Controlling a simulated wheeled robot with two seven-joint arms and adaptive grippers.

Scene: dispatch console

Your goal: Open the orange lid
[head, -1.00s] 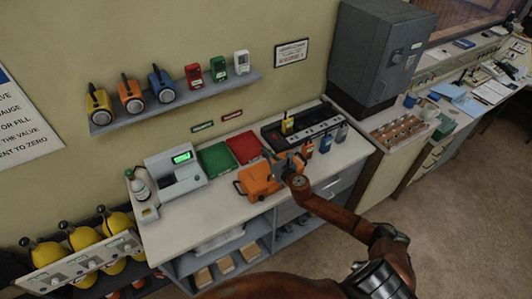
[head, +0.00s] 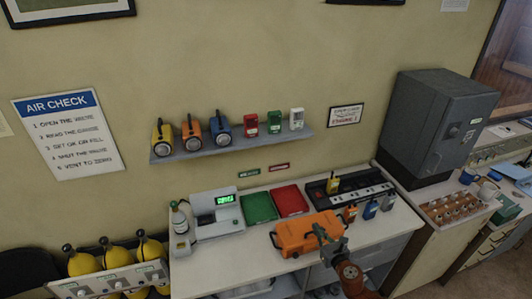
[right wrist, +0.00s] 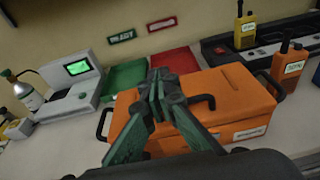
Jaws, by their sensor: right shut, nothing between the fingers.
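The orange case (head: 290,236) lies on the white counter, and its orange lid (head: 308,224) looks closed down on it. In the right wrist view the lid (right wrist: 235,88) fills the middle right, with dark handles and a white label on the front. My right gripper (head: 320,232) is at the case's front right in the head view, its fingers together and empty. In the right wrist view the gripper (right wrist: 158,78) hides part of the case's left side. I cannot tell whether the fingertips touch the lid. My left gripper is not in view.
A green tray (head: 258,206) and a red tray (head: 290,200) lie behind the case. A meter with a green display (head: 215,215) stands left. A radio charger (head: 350,188) is behind right, with several radios near it. A shelf (head: 235,143) holds lamps above.

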